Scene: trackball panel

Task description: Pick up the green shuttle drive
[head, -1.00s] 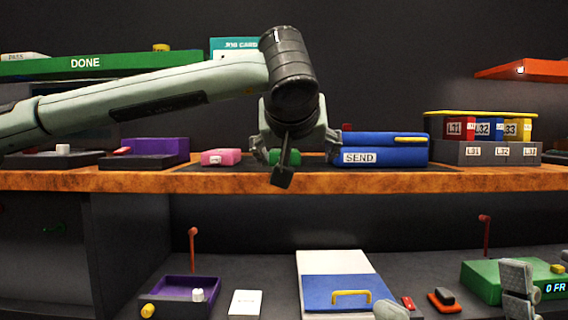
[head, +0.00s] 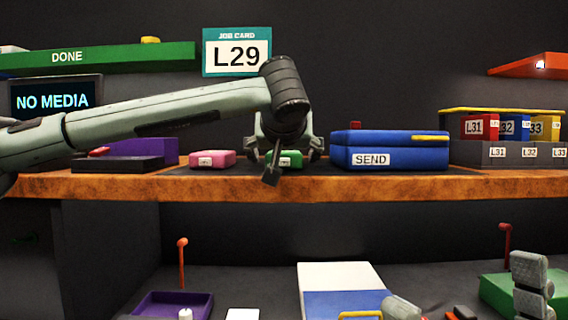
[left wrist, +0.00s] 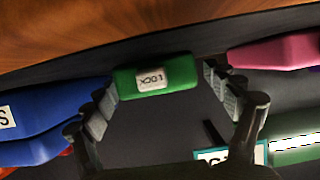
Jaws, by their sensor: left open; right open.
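The green shuttle drive (head: 291,159) lies on the dark mat of the wooden shelf, partly hidden behind my left gripper in the head view. In the left wrist view the green drive (left wrist: 184,72) shows a white label reading LOCK. My left gripper (head: 284,155) is open, with one finger off each side of the drive. My right gripper (head: 465,298) is open, low at the right, over the lower desk and partly cut off by the frame.
A pink drive (head: 212,159) lies left of the green one, and a blue SEND box (head: 390,155) stands to its right. A rack (head: 500,154) with labelled drives is further right. A job card (head: 237,52) reading L29 is behind, and a screen (head: 56,97) reads NO MEDIA.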

